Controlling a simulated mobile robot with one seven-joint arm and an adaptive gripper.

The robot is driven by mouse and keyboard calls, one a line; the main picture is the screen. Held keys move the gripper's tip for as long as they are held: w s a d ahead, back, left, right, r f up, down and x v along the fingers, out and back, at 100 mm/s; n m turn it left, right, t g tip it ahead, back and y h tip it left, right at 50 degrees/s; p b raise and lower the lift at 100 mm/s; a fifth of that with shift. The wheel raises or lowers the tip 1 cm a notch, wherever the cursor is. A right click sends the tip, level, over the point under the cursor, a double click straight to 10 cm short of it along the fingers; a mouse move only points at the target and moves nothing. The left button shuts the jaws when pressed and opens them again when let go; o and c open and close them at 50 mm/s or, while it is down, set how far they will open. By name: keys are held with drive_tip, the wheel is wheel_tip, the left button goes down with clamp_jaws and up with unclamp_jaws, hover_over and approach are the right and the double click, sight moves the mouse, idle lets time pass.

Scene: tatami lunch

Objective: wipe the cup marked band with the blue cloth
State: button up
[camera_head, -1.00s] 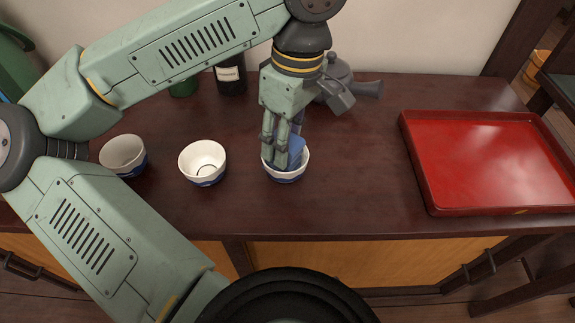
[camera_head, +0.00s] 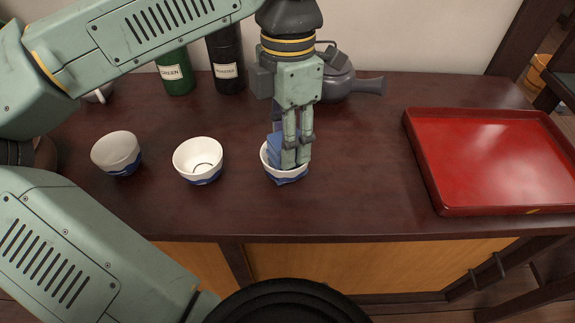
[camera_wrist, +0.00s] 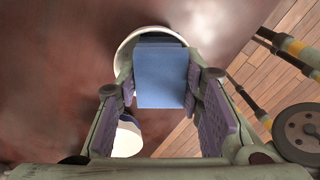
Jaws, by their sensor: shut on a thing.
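My gripper (camera_head: 297,156) is shut on the folded blue cloth (camera_head: 273,146) and reaches down into the rightmost of three white cups with blue lower parts. That cup (camera_head: 286,176) stands upright; the gripper and cloth hide much of its inside. In the wrist view the cloth (camera_wrist: 161,78) sits between the fingers, partly inside the cup's rim (camera_wrist: 124,56). The left cup (camera_head: 116,152) is also upright. I cannot read any marking that tells which cup is the band one.
A red tray (camera_head: 490,160) lies on the right of the dark wooden counter (camera_head: 350,205), with clear room between it and the cups. A grey teapot (camera_head: 338,84), a black canister (camera_head: 228,60) and a green canister (camera_head: 177,72) stand behind.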

drive_tip(key=shift+n, duration=0.7)
drive_tip(key=m, duration=0.3)
drive_tip(key=shift+d, duration=0.1)
drive_tip(key=m, duration=0.3)
drive_tip(key=shift+w+m+y, duration=0.15)
drive_tip(key=shift+m+y, duration=0.15)
drive_tip(key=shift+m, duration=1)
drive_tip(key=shift+w+r+m+p, duration=0.1)
drive_tip(key=shift+r+m+p, duration=0.1)
drive_tip(key=shift+m+p, duration=0.55)
drive_tip(key=m, duration=0.4)
drive_tip(key=shift+w+f+t+y, duration=0.1)
drive_tip(key=shift+f+t+y, duration=0.05)
drive_tip(key=shift+t+y, duration=0.2)
